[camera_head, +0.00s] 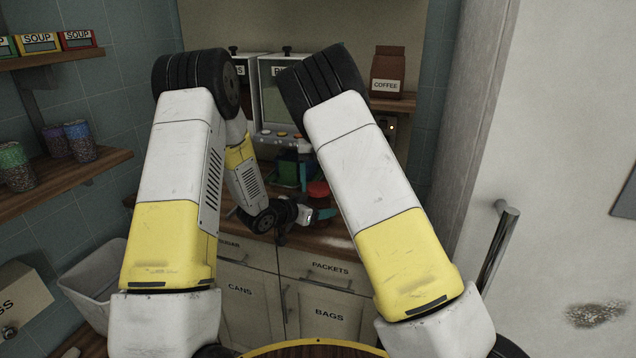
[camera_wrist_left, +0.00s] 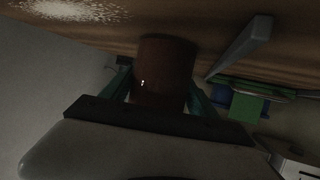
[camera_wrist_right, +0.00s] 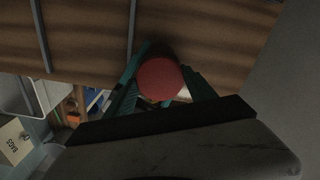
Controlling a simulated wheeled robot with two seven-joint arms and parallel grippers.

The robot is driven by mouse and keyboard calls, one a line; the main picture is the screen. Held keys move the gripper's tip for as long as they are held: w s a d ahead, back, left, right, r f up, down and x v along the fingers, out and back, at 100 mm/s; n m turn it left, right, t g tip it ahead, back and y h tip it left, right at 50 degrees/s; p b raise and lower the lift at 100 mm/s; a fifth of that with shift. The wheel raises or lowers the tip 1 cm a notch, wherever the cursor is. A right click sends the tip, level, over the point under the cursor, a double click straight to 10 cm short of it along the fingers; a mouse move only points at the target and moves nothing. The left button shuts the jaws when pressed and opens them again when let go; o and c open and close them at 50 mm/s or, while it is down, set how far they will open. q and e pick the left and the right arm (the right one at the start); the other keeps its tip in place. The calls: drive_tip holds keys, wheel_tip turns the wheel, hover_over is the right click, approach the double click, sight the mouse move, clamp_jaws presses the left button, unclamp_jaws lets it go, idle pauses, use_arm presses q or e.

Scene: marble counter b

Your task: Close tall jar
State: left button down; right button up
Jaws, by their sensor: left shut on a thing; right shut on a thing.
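In the left wrist view, my left gripper (camera_wrist_left: 160,84) is shut around a dark reddish-brown jar (camera_wrist_left: 166,62), one teal finger on each side. In the right wrist view, my right gripper (camera_wrist_right: 166,62) is shut on a round red lid (camera_wrist_right: 159,79). In the head view the red lid (camera_head: 318,188) shows just above the teal fingers of my left gripper (camera_head: 322,213), over the counter. My right gripper is hidden there behind my right forearm. The jar's body is mostly hidden in the head view, and I cannot tell whether the lid touches its rim.
Green and blue containers (camera_head: 290,170) stand behind on the wooden counter (camera_head: 262,232). A coffee bag (camera_head: 388,75) stands at the back right. Shelves with jars (camera_head: 80,140) are at left. A fridge-like door with a handle (camera_head: 497,245) is close at right.

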drive_tip(key=o, duration=1.3)
drive_tip(key=shift+r, duration=0.1)
drive_tip(key=shift+r, duration=2.15)
drive_tip(key=shift+c, duration=0.9)
